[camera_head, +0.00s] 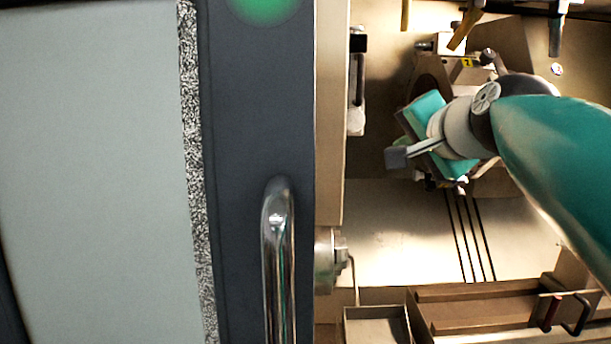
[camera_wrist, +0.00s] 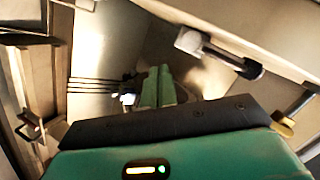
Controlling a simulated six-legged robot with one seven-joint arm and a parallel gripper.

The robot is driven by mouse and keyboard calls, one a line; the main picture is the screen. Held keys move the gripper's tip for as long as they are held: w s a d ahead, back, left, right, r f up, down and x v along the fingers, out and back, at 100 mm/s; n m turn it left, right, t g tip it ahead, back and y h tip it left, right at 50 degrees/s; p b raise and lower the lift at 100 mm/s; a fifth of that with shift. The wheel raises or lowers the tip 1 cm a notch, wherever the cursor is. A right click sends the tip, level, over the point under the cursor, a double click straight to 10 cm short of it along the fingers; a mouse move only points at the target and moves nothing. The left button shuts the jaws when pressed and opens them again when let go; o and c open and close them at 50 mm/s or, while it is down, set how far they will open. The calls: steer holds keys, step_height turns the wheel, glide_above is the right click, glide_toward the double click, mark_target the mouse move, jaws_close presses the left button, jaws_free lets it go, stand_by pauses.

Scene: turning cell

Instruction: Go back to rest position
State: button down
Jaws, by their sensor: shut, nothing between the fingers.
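My arm reaches in from the right in the head view, into the lit inside of the machine. My gripper (camera_head: 397,157) is at the end of a teal and grey wrist, left of the round machine part behind it. In the wrist view the two green fingers (camera_wrist: 158,88) lie close together, with nothing seen between them. The gripper is shut and empty. The arm hides part of the round machine part and the wall behind.
A dark door edge with a chrome handle (camera_head: 278,262) stands left of the opening. A grey fitting (camera_head: 330,262) sticks out at the opening's left side. Dark slots (camera_head: 470,238) run along the machine floor. A wooden-looking rack (camera_head: 470,310) and a tray (camera_head: 376,312) lie in front.

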steer(key=s+f+n+g, duration=0.2)
steer(key=s+f, duration=0.4)
steer(key=f, duration=0.5)
steer(key=s+f+n+g+h, duration=0.1)
steer(key=s+f+n+g, duration=0.2)
steer(key=s+f, duration=0.4)
steer(key=s+a+f+n+g+h, duration=0.1)
steer(key=s+f+n+g, duration=0.2)
steer(key=f, duration=1.2)
steer(key=s+n, duration=0.1)
steer(key=s, duration=0.2)
steer(key=shift+s+n, duration=0.25)
steer(key=shift+n, duration=0.15)
steer(key=shift+a+r, duration=0.1)
